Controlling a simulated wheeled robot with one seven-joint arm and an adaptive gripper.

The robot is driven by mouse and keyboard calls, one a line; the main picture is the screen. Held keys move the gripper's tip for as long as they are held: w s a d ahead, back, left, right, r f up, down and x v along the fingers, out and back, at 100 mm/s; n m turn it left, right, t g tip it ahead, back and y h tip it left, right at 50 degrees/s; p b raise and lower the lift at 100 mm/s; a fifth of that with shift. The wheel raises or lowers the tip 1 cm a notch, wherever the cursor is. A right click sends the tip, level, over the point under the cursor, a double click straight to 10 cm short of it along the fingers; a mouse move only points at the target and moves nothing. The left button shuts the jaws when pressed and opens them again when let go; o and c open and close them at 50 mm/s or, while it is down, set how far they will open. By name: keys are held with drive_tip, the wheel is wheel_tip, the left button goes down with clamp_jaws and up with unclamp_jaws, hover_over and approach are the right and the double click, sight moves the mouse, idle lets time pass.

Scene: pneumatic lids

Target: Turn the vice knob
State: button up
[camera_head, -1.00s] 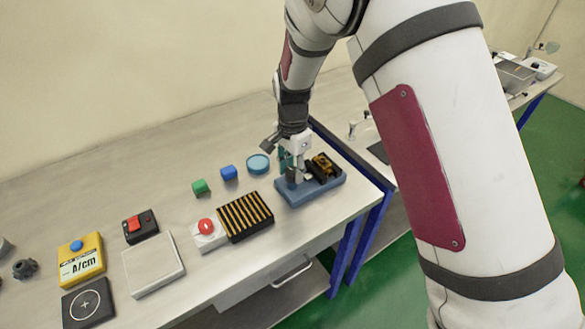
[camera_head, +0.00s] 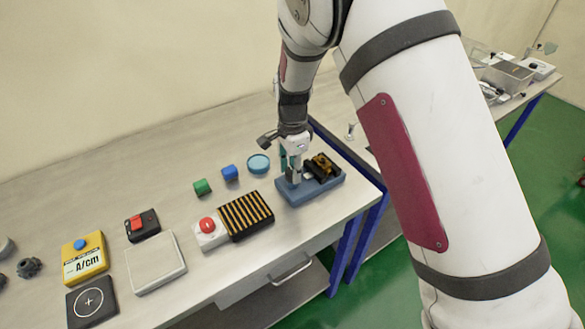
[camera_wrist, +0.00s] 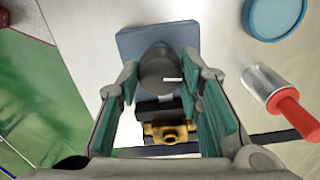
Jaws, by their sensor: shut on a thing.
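The vice sits on a blue base (camera_head: 318,194) near the table's right end, with a black and yellow body (camera_head: 323,167). In the wrist view the blue base (camera_wrist: 130,42) and the yellow part (camera_wrist: 168,132) also show. The vice knob (camera_wrist: 158,72) is a dark grey round piece with a small white mark on top. My gripper (camera_head: 290,172) points down at the left side of the vice. In the wrist view its teal-padded fingers (camera_wrist: 162,66) are on both sides of the knob and shut on it. The head view hides the knob behind the gripper.
A black and yellow striped block (camera_head: 246,217) is in front. A silver cylinder with a red handle (camera_wrist: 272,88) lies beside my gripper.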

drive_tip(key=o, duration=1.2)
drive_tip(key=shift+c, duration=0.2)
wheel_tip(320, 180, up, 12)
